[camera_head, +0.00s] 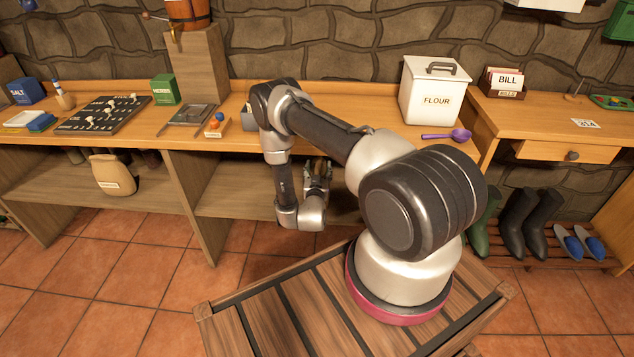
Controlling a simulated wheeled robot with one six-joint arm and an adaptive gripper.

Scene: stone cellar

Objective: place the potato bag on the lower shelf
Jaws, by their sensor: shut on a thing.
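A tan bag (113,174) with a small pale label stands upright on the lower shelf (52,180) at the left, under the counter. The label is too small to read, so I cannot tell if this is the potato bag. My gripper (319,172) is in front of the middle under-counter bay, well to the right of that bag. It is shut on a small brownish thing, mostly hidden by the fingers; I cannot tell what it is. The lower shelf continues in the middle bay (235,203), partly behind my arm.
An upright wooden panel (196,200) divides the bays. On the counter (235,140) are a dark pegboard (103,115), a green box (164,89), a flour bin (433,92) and a purple scoop (446,135). Boots (530,222) stand at the right. Tiled floor at left is clear.

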